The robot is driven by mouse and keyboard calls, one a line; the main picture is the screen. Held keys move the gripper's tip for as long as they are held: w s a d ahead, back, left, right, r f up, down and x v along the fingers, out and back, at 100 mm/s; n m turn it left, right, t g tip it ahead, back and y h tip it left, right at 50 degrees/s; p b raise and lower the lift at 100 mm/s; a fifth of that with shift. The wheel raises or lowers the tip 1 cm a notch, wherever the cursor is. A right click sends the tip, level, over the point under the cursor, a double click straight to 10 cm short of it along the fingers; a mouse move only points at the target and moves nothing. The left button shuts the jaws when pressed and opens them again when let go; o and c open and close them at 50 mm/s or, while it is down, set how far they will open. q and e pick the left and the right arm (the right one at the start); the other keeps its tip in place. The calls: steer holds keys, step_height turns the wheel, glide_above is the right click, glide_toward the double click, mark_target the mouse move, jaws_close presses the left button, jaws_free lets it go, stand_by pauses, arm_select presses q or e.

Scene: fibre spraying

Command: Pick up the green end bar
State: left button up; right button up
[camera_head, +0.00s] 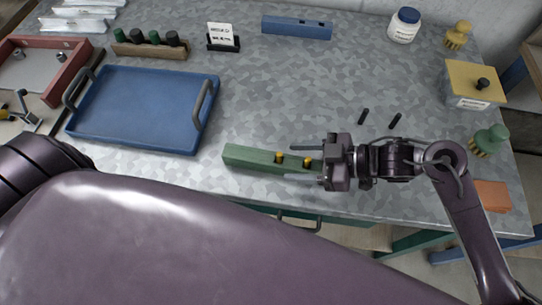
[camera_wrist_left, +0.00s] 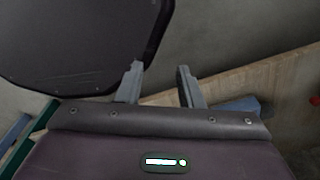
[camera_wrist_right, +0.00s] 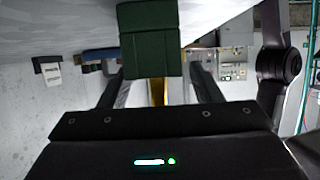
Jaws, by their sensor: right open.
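The green end bar (camera_head: 250,157) lies on the grey metal worktop near its front edge, with two yellow pegs on its top. My right gripper (camera_head: 303,163) is at the bar's right end, its open fingers spread on the far and near sides of it. I cannot tell whether they touch it. In the right wrist view, the green bar (camera_wrist_right: 150,42) shows ahead of the open fingers, with a yellow peg (camera_wrist_right: 158,92) between them. My left gripper (camera_wrist_left: 160,78) shows in its wrist view only, open and empty, away from the worktop.
A blue tray (camera_head: 140,147) stands left of the bar. A blue bar (camera_head: 296,28) lies at the back. Two black pins (camera_head: 363,116) lie behind my right gripper. A green-knobbed brush (camera_head: 489,139) and orange block (camera_head: 492,196) are at right. The middle of the worktop is clear.

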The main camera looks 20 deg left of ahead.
mark_target(272, 163)
steer(key=x, duration=0.2)
steer(key=shift+a, duration=0.35)
jaws_close()
